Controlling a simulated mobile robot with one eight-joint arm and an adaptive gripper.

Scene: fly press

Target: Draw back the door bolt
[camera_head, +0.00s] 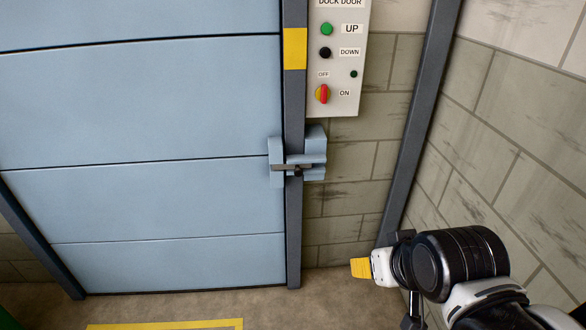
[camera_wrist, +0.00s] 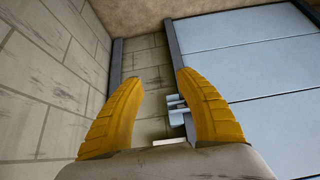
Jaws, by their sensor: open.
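The door bolt (camera_head: 296,168) is a dark bar in light blue brackets at the right edge of the blue dock door (camera_head: 140,110). The bar spans from a bracket on the door panel across the dark door post to a bracket on the wall side. My gripper (camera_head: 360,268) is at the lower right in the head view, apart from the bolt and lower than it. In the wrist view my gripper's two yellow fingers (camera_wrist: 158,95) are spread with nothing between them. The bolt brackets (camera_wrist: 177,108) show there beside the right finger, which partly hides them.
A control panel (camera_head: 338,60) with buttons and a red and yellow switch is above the bolt. A dark post (camera_head: 418,120) stands at the wall corner. The block wall (camera_head: 520,130) is close to my arm. Yellow tape (camera_head: 165,325) marks the floor.

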